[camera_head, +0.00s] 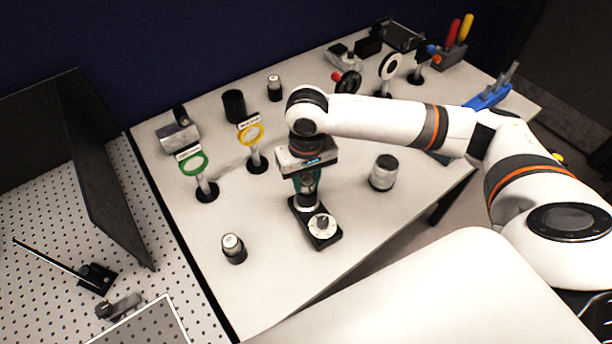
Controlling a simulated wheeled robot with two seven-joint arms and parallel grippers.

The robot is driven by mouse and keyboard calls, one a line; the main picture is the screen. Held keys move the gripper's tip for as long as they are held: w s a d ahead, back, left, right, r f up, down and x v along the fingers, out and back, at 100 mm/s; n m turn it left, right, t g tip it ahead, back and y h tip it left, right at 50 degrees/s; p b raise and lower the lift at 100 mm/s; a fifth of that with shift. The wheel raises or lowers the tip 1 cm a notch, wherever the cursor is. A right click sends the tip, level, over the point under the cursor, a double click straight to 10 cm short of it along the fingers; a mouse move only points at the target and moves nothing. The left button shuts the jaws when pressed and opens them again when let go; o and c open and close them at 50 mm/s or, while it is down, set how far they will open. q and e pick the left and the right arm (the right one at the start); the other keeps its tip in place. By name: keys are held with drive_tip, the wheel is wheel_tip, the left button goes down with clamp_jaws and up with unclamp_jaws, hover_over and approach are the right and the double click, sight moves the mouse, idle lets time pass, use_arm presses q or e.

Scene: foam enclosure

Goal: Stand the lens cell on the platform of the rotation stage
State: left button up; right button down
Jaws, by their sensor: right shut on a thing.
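My right gripper (306,184) points down near the middle of the table and is shut on a small dark and silver cylinder, which I take to be the lens cell (311,197). The fingers partly hide it. Directly below is a black oblong base with a white dial (322,226) at its near end, which looks like the rotation stage. The held piece is over the far end of this base. I cannot tell whether it touches the platform. My left gripper is not in view.
Black-and-silver cylinders stand to the right (383,173), front left (233,249) and back (275,88). Green (193,164) and yellow (251,134) ring mounts stand at left. The table's front is mostly clear.

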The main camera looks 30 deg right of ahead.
sight(306, 179)
drive_tip(key=c, duration=1)
unclamp_jaws()
drive_tip(key=shift+f, duration=0.1)
wheel_tip(306, 179, up, 12)
drive_tip(key=shift+r+b, duration=0.15)
drive_tip(key=shift+b, duration=0.65)
